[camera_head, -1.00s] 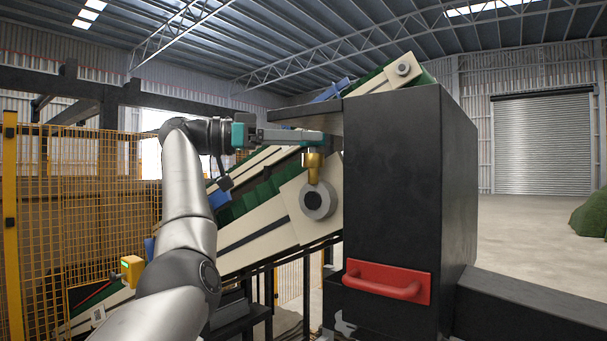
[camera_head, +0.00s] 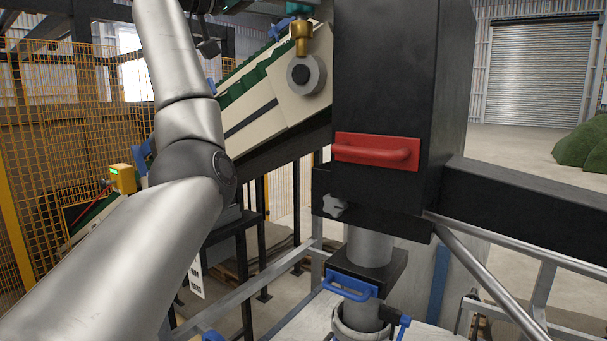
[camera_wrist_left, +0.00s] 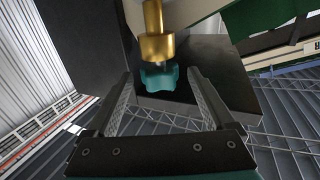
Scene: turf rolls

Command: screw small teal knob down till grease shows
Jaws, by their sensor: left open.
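The small teal knob (camera_wrist_left: 160,78) sits on the end of a brass grease cup (camera_wrist_left: 157,45) in the left wrist view. In the head view the knob (camera_head: 299,8) is cut by the top edge, with the brass cup (camera_head: 302,36) below it, above a grey roller end (camera_head: 307,74). My left gripper (camera_wrist_left: 161,76) is open, one finger on each side of the knob, with visible gaps to both. In the head view this gripper is almost wholly above the frame. No grease shows. My right gripper is not in view.
A black housing (camera_head: 384,70) with a red handle (camera_head: 376,152) stands right of the cup. The cream conveyor frame (camera_head: 262,122) slopes behind my left arm. A blue handle (camera_head: 350,287) is low in front. Orange mesh fencing (camera_head: 60,130) is at the left.

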